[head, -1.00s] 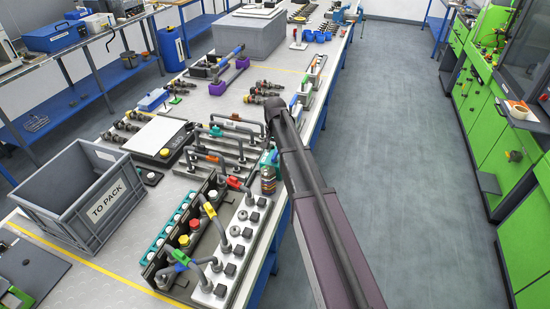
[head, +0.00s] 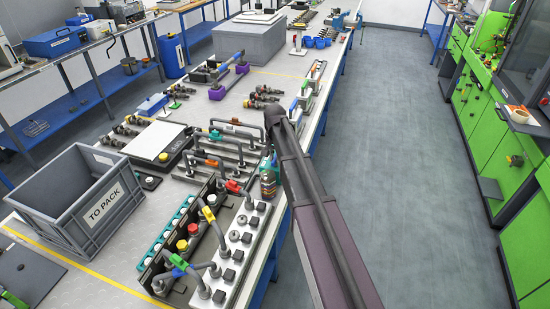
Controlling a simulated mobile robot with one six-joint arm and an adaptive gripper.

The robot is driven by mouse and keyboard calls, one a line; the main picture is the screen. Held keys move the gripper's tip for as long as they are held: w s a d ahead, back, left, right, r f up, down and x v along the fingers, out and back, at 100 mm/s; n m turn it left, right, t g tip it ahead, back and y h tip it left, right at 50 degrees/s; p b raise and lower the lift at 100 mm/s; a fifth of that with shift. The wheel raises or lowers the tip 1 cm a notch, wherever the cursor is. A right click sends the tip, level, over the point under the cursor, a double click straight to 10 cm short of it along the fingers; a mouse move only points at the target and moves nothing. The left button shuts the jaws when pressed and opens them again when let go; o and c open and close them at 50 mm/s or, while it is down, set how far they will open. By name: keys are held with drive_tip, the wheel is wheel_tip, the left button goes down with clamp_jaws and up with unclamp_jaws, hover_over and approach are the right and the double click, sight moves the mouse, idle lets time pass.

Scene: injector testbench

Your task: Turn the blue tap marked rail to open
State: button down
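A grey crate marked TO PACK (head: 84,203) stands at the left. A white block with black fittings (head: 237,252) and a bottle (head: 268,186) are close to my arm. The grey floor (head: 400,180) at right is clear, with green cabinets (head: 510,165) beyond.

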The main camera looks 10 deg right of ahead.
drive_tip(key=shift+n, duration=0.4)
drive_tip(key=n, duration=0.8)
drive_tip(key=shift+n, duration=0.4)
drive_tip(key=n, duration=0.4)
drive_tip(key=shift+s+n, duration=0.1)
drive_tip(key=shift+n, duration=2.1)
drive_tip(key=c, duration=0.6)
unclamp_jaws()
